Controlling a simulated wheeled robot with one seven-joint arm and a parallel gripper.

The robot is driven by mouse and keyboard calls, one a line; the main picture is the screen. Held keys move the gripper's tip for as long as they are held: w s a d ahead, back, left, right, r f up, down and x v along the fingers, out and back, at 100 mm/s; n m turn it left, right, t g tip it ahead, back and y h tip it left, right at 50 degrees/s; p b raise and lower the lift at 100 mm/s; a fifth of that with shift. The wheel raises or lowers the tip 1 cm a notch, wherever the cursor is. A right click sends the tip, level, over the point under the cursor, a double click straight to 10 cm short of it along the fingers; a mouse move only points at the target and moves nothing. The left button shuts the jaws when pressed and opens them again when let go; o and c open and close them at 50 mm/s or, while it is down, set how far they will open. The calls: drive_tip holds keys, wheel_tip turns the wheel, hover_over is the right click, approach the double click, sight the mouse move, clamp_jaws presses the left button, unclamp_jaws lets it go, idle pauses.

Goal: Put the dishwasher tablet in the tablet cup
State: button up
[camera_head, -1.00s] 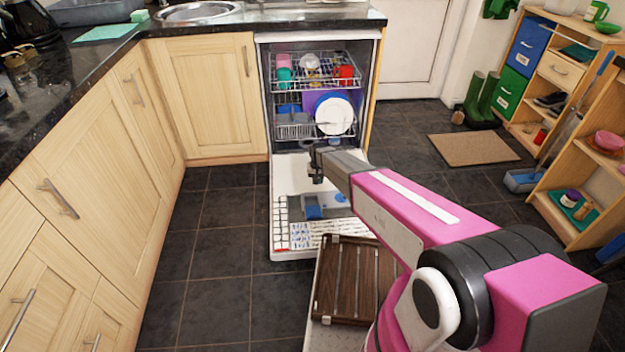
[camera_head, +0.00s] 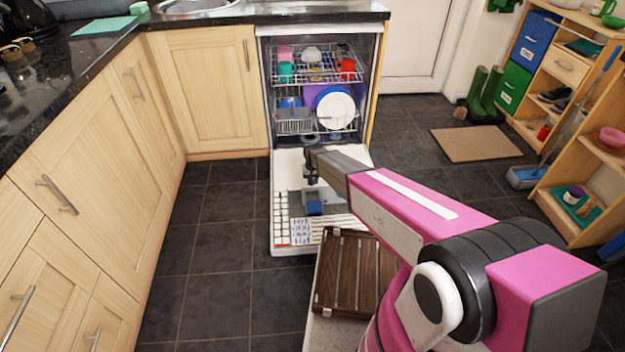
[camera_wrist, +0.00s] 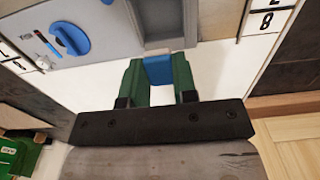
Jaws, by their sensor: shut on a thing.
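My gripper (camera_head: 311,180) is above the lowered dishwasher door (camera_head: 286,165). In the wrist view its green fingers (camera_wrist: 160,82) are shut on a small blue block, the dishwasher tablet (camera_wrist: 159,70). A grey dispenser panel (camera_wrist: 105,48) with a round blue knob (camera_wrist: 70,38) lies on the door. A grey recess (camera_wrist: 157,18), which looks like the tablet cup, is just beyond the held tablet at the top of the wrist view. I cannot tell the gap between tablet and recess. The dispenser also shows in the head view as a grey and blue patch (camera_head: 313,207) beneath my gripper.
The open dishwasher holds racks (camera_head: 300,75) with cups and a white plate (camera_head: 336,110). Printed sheets (camera_head: 300,233) lie on the door near its front edge. A brown slatted rack (camera_head: 353,275) is in front of the door. Dark floor (camera_head: 215,270) is clear to the left.

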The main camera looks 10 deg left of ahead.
sight(312, 199)
drive_tip(key=shift+f, duration=5.4)
drive_tip(key=o, duration=1)
drive_tip(key=c, duration=0.4)
drive_tip(key=shift+r, duration=4.55)
